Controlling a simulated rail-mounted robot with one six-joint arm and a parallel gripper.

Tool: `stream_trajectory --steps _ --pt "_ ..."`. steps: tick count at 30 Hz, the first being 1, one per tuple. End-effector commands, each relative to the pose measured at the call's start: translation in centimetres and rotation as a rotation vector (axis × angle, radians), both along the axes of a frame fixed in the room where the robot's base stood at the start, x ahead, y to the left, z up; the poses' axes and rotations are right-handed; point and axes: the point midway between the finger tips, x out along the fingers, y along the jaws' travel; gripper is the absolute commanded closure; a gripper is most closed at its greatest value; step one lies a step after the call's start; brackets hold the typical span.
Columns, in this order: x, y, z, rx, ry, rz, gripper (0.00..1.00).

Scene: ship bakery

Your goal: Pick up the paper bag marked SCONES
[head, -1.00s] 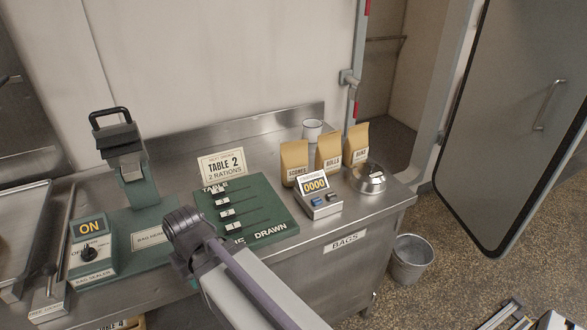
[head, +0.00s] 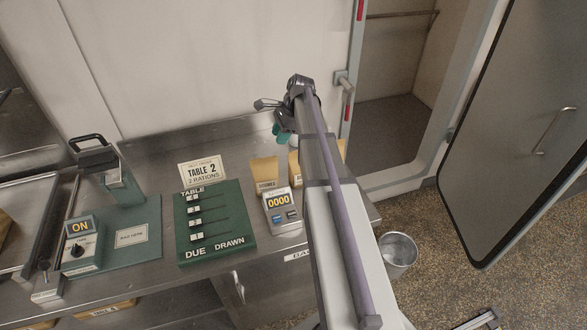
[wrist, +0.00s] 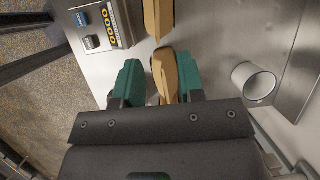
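The paper bag marked SCONES (head: 264,172) stands at the back of the steel counter, behind the numeric display unit. Its top and label show in the head view; in the wrist view it seems to be the tan bag at the top edge (wrist: 158,18), label not visible. My gripper (head: 283,133) is open above the back of the counter, to the right of the SCONES bag. In the wrist view its green fingers (wrist: 158,82) are apart, with a second tan bag (wrist: 165,72) below or between them, probably ROLLS. I cannot tell its depth.
My arm hides most of the ROLLS bag (head: 294,168) and nearly all of the BUNS bag. The display unit (head: 280,207) stands just in front of SCONES. A cup (wrist: 254,82) is at the back. The green tally board (head: 213,225) and TABLE 2 card (head: 202,172) are left.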

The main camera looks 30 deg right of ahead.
Motion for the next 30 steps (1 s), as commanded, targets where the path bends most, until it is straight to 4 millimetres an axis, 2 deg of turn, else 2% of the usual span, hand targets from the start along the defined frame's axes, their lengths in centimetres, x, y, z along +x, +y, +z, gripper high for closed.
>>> stream_trajectory --steps 3,8,15,17,22,30 --pt "-0.1 0.4 -0.1 0.023 0.044 -0.109 0.64" --pt "-0.1 0.5 -0.5 0.026 0.052 -0.131 0.64" --pt "0.4 2.0 -5.1 0.024 0.053 -0.128 0.64" --pt "0.5 2.3 -5.7 0.024 0.052 -0.127 0.64" --pt "0.6 2.5 -5.7 0.023 0.051 -0.127 0.64" --pt "1.4 3.9 -10.4 0.023 0.051 -0.127 0.64"
